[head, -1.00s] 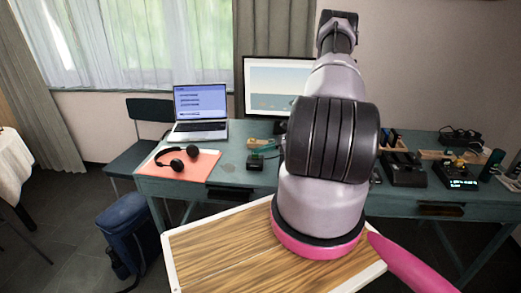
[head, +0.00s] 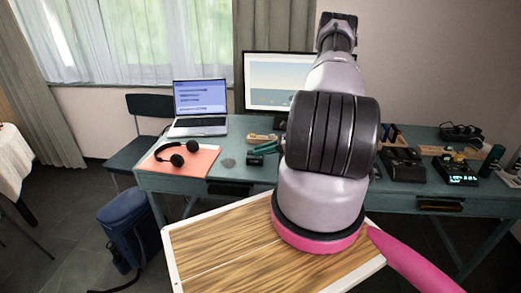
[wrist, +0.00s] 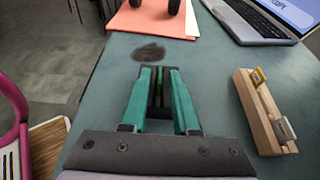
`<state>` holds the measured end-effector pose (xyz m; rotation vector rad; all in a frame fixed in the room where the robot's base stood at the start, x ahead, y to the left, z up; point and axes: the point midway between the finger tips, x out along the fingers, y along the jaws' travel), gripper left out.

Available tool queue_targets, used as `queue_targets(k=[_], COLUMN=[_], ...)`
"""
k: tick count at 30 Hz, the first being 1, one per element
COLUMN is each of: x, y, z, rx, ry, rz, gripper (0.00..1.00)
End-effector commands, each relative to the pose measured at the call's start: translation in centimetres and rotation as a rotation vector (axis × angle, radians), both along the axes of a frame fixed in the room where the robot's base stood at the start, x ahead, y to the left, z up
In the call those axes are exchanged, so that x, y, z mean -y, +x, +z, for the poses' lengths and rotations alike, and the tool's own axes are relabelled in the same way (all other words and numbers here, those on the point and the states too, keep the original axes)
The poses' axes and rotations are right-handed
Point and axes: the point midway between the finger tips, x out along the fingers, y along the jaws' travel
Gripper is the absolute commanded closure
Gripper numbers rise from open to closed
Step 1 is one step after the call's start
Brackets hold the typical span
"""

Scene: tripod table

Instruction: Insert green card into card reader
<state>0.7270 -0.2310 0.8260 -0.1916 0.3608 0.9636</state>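My gripper (wrist: 159,72) has two teal fingers that stand apart, with a visible gap between them. Between the fingers, in the wrist view, is a dark block that looks like the card reader (wrist: 154,100), with a narrow green strip that looks like the green card (wrist: 160,84). How deep the card sits is hidden. In the head view the black reader (head: 256,160) sits on the teal desk, just below the fingers (head: 265,147). My arm hides part of the area to the right.
A wooden holder (wrist: 262,110) with a yellow and a white card lies right of the fingers in the wrist view. Headphones (head: 177,155) rest on an orange mat (head: 200,163), near a laptop (head: 200,105). A dark stain (wrist: 149,52) marks the desk (wrist: 215,70).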

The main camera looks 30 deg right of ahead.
Motion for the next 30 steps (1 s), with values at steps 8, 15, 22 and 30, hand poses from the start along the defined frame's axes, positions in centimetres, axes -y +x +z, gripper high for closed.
queue_targets(k=[8, 15, 22, 30], x=[0.0, 1.7, 5.3, 8.0], y=[0.0, -1.0, -3.5, -5.3], z=[0.0, 0.8, 2.6, 4.0], rx=[0.0, 0.001, 0.001, 0.0], ry=[0.0, 0.0, -0.002, 0.001], rz=[0.0, -0.004, -0.004, -0.001], gripper=[0.62, 0.62, 0.62, 0.62])
